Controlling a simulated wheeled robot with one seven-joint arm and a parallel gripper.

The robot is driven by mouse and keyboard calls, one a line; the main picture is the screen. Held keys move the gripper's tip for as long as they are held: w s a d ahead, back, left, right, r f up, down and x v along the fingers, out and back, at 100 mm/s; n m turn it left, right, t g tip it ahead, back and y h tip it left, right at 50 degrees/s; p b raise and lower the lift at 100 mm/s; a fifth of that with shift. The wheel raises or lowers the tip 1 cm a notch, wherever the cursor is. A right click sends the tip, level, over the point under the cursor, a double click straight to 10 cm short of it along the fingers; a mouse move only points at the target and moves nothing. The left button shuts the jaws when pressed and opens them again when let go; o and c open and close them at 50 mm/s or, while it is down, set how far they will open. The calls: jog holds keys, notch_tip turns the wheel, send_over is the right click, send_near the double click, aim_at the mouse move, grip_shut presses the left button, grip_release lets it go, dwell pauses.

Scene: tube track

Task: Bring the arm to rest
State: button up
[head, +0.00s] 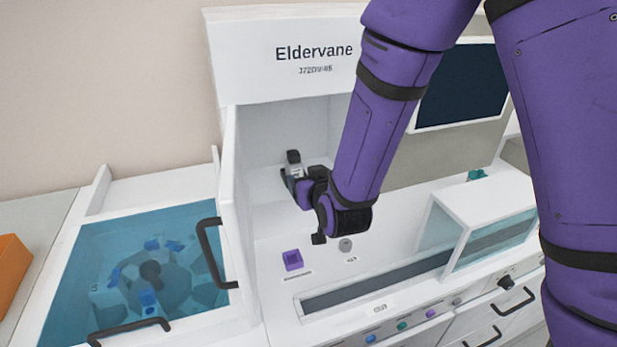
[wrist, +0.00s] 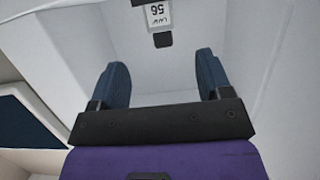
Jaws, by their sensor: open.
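My arm, purple with black bands, reaches from the upper right into the white open bay of the machine (head: 290,60) in the head view. My gripper (head: 287,172) is inside the bay near its back left wall. In the wrist view my gripper (wrist: 162,80) has its two dark blue fingers spread wide, with nothing between them. A small dark part with a white label (wrist: 157,15) is on the white wall ahead, beyond the fingertips and apart from them. In the head view the small dark part (head: 293,157) shows just above the gripper.
A purple square holder (head: 292,260) and a grey round spot (head: 345,245) are on the bay floor below my gripper. A blue glass lid with black handles (head: 60,270) covers a rotor at left. A clear-fronted box (head: 490,215) stands at right. An orange bin (head: 12,275) is far left.

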jog(key=s+d+r+m+g+h, duration=0.1)
jog(key=s+d+r+g, duration=0.1)
jog(key=d+r, duration=0.5)
jog(key=s+d+r+g, duration=0.2)
jog(key=s+d+r, duration=0.1)
jog(key=d+r, duration=0.35)
jog(key=s+d+r+m+g+h, duration=0.1)
jog(key=s+d+r, duration=0.3)
jog(key=s, duration=0.6)
jog(key=s+d+r+m+g+h, duration=0.1)
jog(key=s+d+r+g+h, duration=0.1)
jog(key=s+d, duration=0.7)
notch_tip(320, 180, up, 2)
jog(key=shift+s+r+g, duration=0.1)
jog(key=shift+s+g, duration=0.8)
jog(key=shift+s, duration=0.1)
jog(key=shift+c, duration=0.4)
